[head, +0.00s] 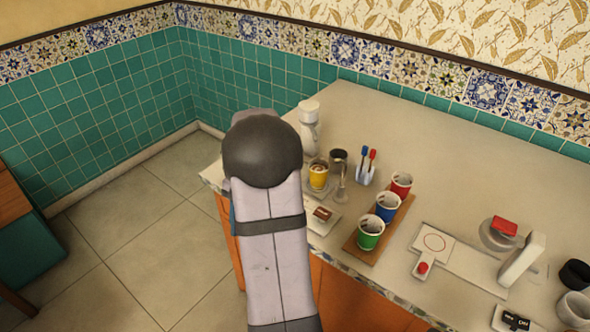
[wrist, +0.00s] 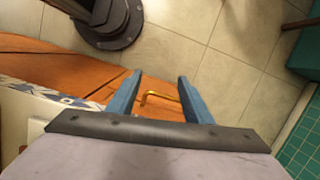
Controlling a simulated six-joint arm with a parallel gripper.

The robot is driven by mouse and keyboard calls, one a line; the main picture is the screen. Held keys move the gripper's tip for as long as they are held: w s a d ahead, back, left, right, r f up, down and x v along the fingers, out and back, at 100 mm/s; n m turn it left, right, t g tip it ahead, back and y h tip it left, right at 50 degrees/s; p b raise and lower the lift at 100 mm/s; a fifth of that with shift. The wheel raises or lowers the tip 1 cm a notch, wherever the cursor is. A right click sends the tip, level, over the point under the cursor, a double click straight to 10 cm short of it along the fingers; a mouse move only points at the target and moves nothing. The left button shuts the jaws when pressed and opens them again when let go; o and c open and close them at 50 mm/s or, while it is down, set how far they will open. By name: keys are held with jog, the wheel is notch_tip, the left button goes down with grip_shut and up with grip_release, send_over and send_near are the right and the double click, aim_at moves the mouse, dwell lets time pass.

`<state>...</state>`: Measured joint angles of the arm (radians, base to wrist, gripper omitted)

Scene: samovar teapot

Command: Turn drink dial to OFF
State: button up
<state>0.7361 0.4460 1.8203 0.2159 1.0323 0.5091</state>
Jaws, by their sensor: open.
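I cannot make out a drink dial for certain in either view. A small black panel with white markings (head: 516,320) lies on a white base at the front right of the counter; its markings are too small to read. A white plate with a small brown block (head: 322,214) is at the counter's front left, partly hidden by my arm. My gripper (wrist: 160,76) shows in the wrist view with its two blue fingers apart and nothing between them. It is by the orange cabinet front, with a brass handle beyond the fingers. In the head view my arm hides it.
The counter (head: 440,130) holds a white dispenser (head: 309,125), a yellow cup (head: 319,175), red (head: 401,185), blue (head: 388,207) and green (head: 370,233) cups on a wooden board, and a white device with a red knob (head: 423,267). The back of the counter is clear.

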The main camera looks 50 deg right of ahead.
jog(key=d+r+m+p, duration=0.1)
jog(key=d+r+p, duration=0.1)
jog(key=d, duration=0.1)
jog(key=s+d+r+m+p, duration=0.1)
jog(key=d+r+m+p, duration=0.1)
jog(key=d+r, duration=0.1)
jog(key=s+d+r+m+t+p, duration=0.1)
jog(key=d+r+p, duration=0.1)
jog(key=d+p, duration=0.1)
jog(key=shift+s+r+m+y, duration=0.1)
jog(key=shift+r+m+y, duration=0.2)
jog(key=shift+y, duration=0.1)
jog(key=s+d+r+m+t+p, duration=0.1)
jog(key=s+d+r+m+p, duration=0.3)
jog(key=d+p, duration=0.25)
jog(key=shift+d+p+x, duration=0.15)
jog(key=shift+p+x, duration=0.15)
jog(key=shift+x, duration=1.5)
jog(key=shift+d+p+x, duration=0.15)
jog(key=shift+p+x, duration=0.1)
jog(key=shift+x, duration=1.55)
jog(key=shift+y, duration=0.3)
jog(key=c, duration=1)
